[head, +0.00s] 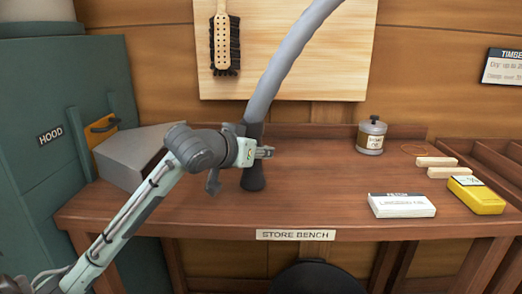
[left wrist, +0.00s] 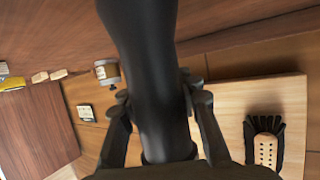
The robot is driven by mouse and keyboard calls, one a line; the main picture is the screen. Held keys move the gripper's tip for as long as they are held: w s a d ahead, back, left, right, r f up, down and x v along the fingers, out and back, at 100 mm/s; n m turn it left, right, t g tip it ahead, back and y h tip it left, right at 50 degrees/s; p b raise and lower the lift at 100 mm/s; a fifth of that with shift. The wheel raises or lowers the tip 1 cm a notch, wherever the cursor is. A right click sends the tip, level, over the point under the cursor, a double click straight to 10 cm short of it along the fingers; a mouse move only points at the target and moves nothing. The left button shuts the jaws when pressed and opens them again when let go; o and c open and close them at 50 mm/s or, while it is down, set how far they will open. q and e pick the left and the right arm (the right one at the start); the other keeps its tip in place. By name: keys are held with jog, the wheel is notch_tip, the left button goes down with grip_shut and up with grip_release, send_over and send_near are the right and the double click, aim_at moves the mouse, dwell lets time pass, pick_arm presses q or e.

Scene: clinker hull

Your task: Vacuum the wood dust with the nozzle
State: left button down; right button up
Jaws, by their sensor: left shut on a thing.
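My left gripper (head: 262,152) is shut on the black vacuum nozzle (head: 253,180), above the left part of the store bench (head: 300,212). The nozzle stands about upright, its flared mouth at or just over the bench top; I cannot tell if it touches. A grey hose (head: 290,62) rises from it, up and right. In the left wrist view the nozzle (left wrist: 140,40) runs between the fingers (left wrist: 157,92). I cannot make out any wood dust on the bench. My right gripper is not in view.
A grey hood (head: 135,155) stands left of the nozzle. A lidded can (head: 371,137), a white box (head: 402,205), a yellow block (head: 476,195) and two wood pieces (head: 436,162) are at the right. A brush (head: 224,45) hangs above. The bench middle is clear.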

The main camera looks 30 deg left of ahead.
pick_arm(q)
notch_tip(320, 180, up, 8)
dwell(0.8)
dwell(0.4)
